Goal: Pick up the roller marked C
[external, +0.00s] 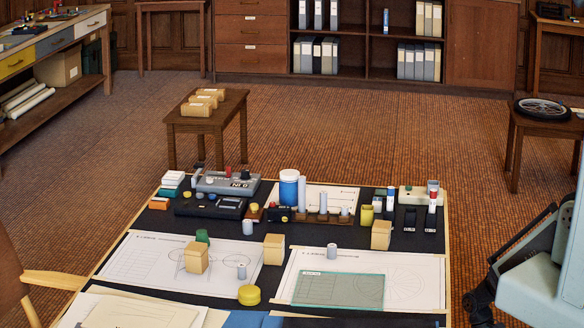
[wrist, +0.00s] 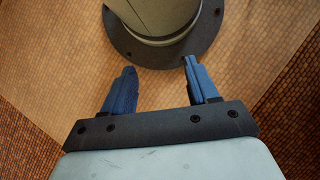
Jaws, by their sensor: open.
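Several small grey cylinders that may be rollers stand on the drafting table: one near the middle (external: 248,227), one on the right sheet (external: 332,251), and one on the left sheet (external: 241,271). No letter is legible on any of them, so I cannot tell which is marked C. My gripper (wrist: 160,68) is open and empty in the wrist view, its two blue fingers apart, with no roller in that view. In the external view my arm is at the right edge, off the table and well away from the cylinders.
Wooden blocks (external: 196,258) (external: 274,249) (external: 381,235) stand among the cylinders. A yellow round container (external: 249,295) is in front, and a blue-and-white jar (external: 289,187) stands behind. A greenish clear sheet (external: 338,289) lies on the right drawing. Instruments crowd the back edge.

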